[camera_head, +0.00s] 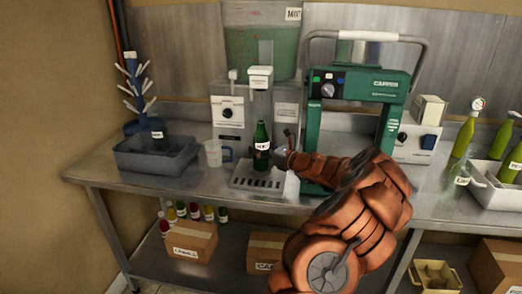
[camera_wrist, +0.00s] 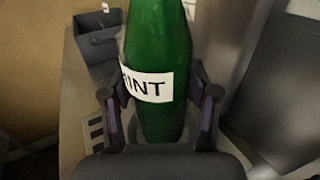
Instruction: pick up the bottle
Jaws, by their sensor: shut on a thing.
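A green bottle (camera_head: 262,150) with a white label stands upright at the drip tray of the dispenser in the head view. In the wrist view the bottle (camera_wrist: 160,60) fills the middle, and part of its label reads "INT". My gripper (camera_head: 283,157) comes from the right and meets the bottle's side. In the wrist view my gripper (camera_wrist: 160,105) has one finger on each side of the bottle, shut on it at about label height. The bottle's base is hidden in the wrist view. I cannot tell whether it rests on the tray or is just above it.
A dispenser (camera_head: 228,112) with a green tank stands behind. A green machine (camera_head: 341,108) with a tall handle stands to the right. A clear jug (camera_head: 213,153) and a grey bin (camera_head: 150,160) are on the left. More green bottles (camera_head: 463,137) stand at the far right.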

